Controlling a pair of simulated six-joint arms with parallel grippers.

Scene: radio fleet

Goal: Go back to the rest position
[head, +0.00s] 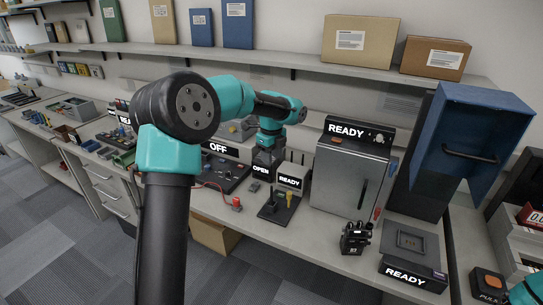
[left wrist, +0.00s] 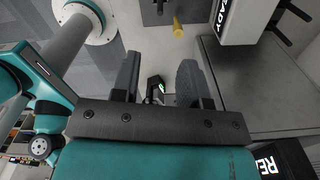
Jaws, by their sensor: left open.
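My left gripper (head: 266,160) hangs above the back part of the bench, near the OPEN sign, at the end of my teal and black arm. In the left wrist view its two dark fingers (left wrist: 158,85) stand apart. A small dark thing with a green light (left wrist: 156,88) shows in the gap between them; I cannot tell how far beyond the fingers it is. A black radio (head: 355,238) stands upright on the bench front, apart from the gripper. A bit of teal at the lower right corner may be my right arm; its gripper is out of frame.
A grey READY cabinet (head: 349,175) stands right of the left gripper. A yellow peg (head: 289,198) stands on a black base, and a blue bin (head: 470,140) rises at the right. A READY pad (head: 410,242) lies near the front edge. A shelf with boxes (head: 360,40) runs above.

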